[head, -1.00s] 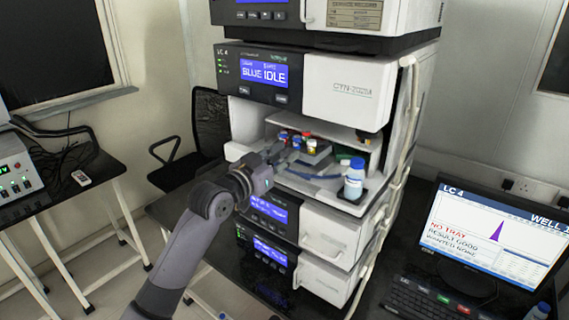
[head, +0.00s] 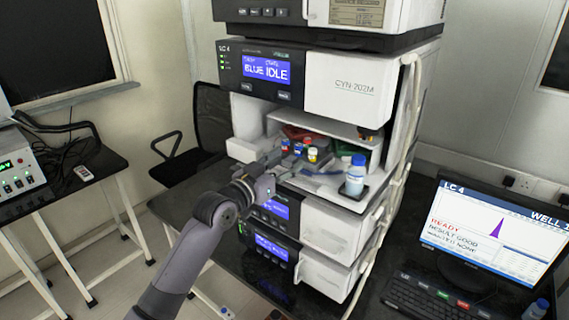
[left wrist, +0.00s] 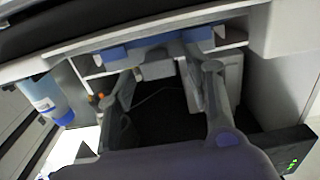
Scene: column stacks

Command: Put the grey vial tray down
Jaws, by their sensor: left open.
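The grey vial tray (head: 298,164) sits low in the open bay of the LC 4 unit in the head view, mostly covered by vials and my gripper. My left gripper (head: 276,158) is at the tray's left front side, open. In the left wrist view its two fingers (left wrist: 168,78) are spread apart inside the bay; I cannot tell there whether they touch the tray. My right gripper is out of view.
A blue-capped bottle (head: 355,177) stands at the bay's right front, and shows in the left wrist view (left wrist: 45,100). The unit's upper housing (head: 345,88) overhangs the bay. A monitor (head: 492,232) at right reads READY. A black chair (head: 207,118) stands behind left.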

